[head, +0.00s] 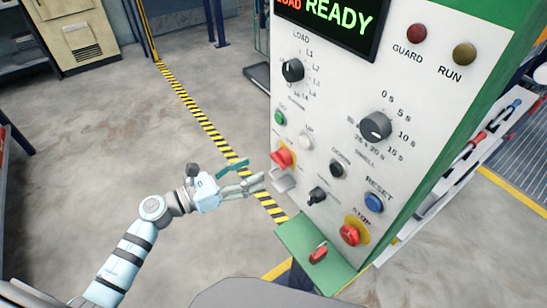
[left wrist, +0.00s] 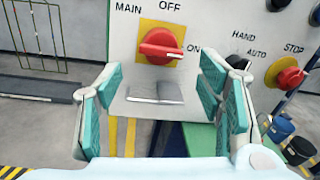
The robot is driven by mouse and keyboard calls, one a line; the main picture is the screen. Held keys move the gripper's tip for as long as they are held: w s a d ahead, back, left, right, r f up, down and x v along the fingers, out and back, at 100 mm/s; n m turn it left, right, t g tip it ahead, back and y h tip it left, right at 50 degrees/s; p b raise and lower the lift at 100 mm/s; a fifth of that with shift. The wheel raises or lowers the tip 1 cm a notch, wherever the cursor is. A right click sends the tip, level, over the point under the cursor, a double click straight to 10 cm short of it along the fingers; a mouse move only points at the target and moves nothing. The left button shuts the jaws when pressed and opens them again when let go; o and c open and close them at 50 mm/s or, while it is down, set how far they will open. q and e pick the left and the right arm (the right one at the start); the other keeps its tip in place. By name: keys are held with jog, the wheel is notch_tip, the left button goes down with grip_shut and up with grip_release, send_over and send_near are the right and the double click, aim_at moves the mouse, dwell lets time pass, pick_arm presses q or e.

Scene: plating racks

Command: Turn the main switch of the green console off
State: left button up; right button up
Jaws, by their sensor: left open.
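The green console (head: 492,125) has a pale front panel and stands at the right of the head view. Its main switch (head: 283,158) is a red knob on a yellow plate at the panel's left edge. In the left wrist view the main switch (left wrist: 160,45) has OFF above it and ON to its right; its white mark points right, toward ON. My left gripper (head: 252,175) is open and empty, just left of the panel. In the left wrist view, the open left gripper (left wrist: 162,82) has its teal-padded fingers on either side, below the knob, apparently not touching it. My right gripper is not in view.
A grey metal lip (left wrist: 155,92) juts out below the main switch. The black HAND/AUTO selector (left wrist: 238,62) and red STOP button (left wrist: 284,76) sit to its right. A green ledge (head: 300,236) with a red-handled control projects below the panel. Open floor lies left.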

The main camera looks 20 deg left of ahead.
aim_at(275, 161)
pick_arm(q)
jog(key=x, duration=0.7)
jog(key=shift+w+d+f+p, duration=0.1)
jog(key=shift+w+d+p, duration=0.1)
jog(key=shift+w+p, duration=0.1)
jog(key=c, duration=0.9)
